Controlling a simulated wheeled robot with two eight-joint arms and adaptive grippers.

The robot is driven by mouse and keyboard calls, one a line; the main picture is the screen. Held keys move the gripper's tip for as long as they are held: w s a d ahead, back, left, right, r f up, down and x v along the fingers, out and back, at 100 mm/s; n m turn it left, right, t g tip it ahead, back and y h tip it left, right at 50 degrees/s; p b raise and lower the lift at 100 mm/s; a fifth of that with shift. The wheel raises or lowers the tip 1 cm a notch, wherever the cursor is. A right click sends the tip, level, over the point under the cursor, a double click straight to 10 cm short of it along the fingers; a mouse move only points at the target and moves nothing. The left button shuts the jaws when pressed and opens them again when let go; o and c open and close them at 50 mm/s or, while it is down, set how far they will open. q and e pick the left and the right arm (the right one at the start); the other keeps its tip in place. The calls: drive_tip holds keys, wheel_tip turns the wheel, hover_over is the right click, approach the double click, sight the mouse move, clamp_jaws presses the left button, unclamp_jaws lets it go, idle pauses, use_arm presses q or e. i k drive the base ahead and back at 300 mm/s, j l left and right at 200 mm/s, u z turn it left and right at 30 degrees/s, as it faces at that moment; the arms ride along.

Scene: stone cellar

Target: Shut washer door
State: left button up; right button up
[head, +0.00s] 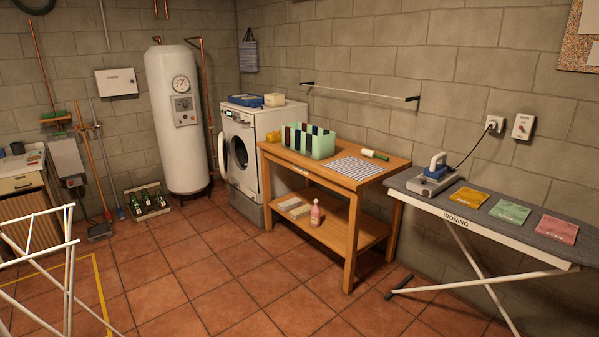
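The white washer (282,119) stands against the back wall, left of the wooden table. Its round dark drum opening (239,153) shows in the front face. The washer door (222,156) stands open, swung out to the left and seen nearly edge-on as a pale curved rim. Neither of my grippers shows in the head view.
A wooden table (276,151) with a green divided box (322,145) stands right of the washer. A tall white boiler (165,110) and a bottle crate (148,213) are to its left. An ironing board (414,189) is at right, a white drying rack (68,262) at front left. The tiled floor between is clear.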

sight(220, 156)
drive_tip(key=i, duration=2.05)
drive_tip(key=i+j, duration=1.95)
drive_tip(key=j, duration=0.25)
drive_tip(key=i+j, duration=0.1)
drive_tip(key=j, duration=0.3)
drive_tip(key=i+j, duration=0.15)
drive_tip(key=j, duration=0.25)
drive_tip(key=i+j, duration=0.1)
drive_tip(key=j, duration=0.3)
drive_tip(key=i+j, duration=0.15)
drive_tip(key=j, duration=0.25)
drive_tip(key=i+j, duration=0.1)
drive_tip(key=j, duration=0.3)
drive_tip(key=i+j, duration=0.15)
drive_tip(key=j, duration=0.25)
drive_tip(key=i+j+u, duration=0.2)
drive_tip(key=i+j, duration=0.25)
drive_tip(key=i, duration=0.15)
